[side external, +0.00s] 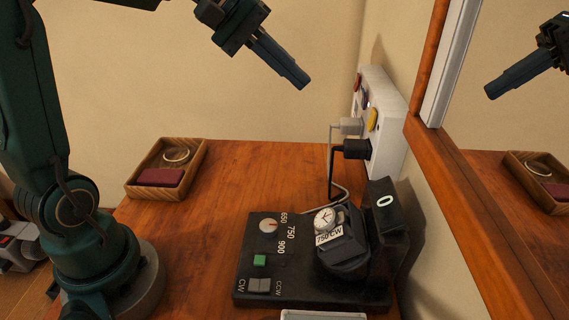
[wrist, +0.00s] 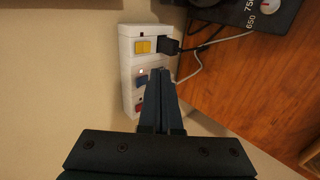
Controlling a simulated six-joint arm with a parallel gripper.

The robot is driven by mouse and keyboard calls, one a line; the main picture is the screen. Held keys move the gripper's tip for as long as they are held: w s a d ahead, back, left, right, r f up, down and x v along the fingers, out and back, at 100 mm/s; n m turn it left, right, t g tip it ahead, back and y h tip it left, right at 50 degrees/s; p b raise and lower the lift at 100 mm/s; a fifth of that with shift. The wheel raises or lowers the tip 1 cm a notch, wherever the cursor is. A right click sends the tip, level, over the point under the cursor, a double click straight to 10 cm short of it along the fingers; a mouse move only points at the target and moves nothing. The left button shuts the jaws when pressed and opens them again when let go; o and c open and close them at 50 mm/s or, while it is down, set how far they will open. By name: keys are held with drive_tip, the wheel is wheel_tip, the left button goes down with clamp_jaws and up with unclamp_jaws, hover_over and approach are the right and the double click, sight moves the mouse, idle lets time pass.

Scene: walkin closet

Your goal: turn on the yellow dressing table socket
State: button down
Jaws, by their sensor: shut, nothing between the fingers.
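A white socket panel (side external: 389,122) is fixed to the wall behind the table's right side. Its yellow switch (side external: 373,119) sits near a black plug; the yellow switch also shows at the upper end of the panel in the wrist view (wrist: 143,46). A blue switch (wrist: 141,80) and a red switch (wrist: 139,107) share the panel. Small indicator marks sit by the switches; the yellow one's looks dark. My gripper (side external: 303,84) is shut and empty, in the air left of the panel and above its switches. In the wrist view its fingertips (wrist: 159,70) overlap the panel's blue-switch area.
A black plug (side external: 356,149) and a white plug (side external: 350,127) stick out with cables. A black watch winder (side external: 300,284) holding a watch stands in front. A wooden tray (side external: 199,162) is at the back left. A framed mirror (side external: 425,118) bounds the right.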

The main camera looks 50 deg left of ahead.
sight(372, 116)
drive_tip(key=shift+w+d+r+x, duration=0.2)
drive_tip(key=shift+r+x, duration=0.1)
drive_tip(key=shift+x, duration=1.6)
drive_tip(key=shift+w+d+r+x, duration=0.15)
drive_tip(key=shift+d+r+x, duration=0.1)
drive_tip(key=shift+x, duration=1.7)
drive_tip(key=shift+w+d+r+x, duration=0.2)
drive_tip(key=shift+r+x, duration=0.1)
drive_tip(key=shift+x, duration=1.6)
drive_tip(key=shift+w+d+f, duration=0.15)
drive_tip(key=shift+r, duration=1)
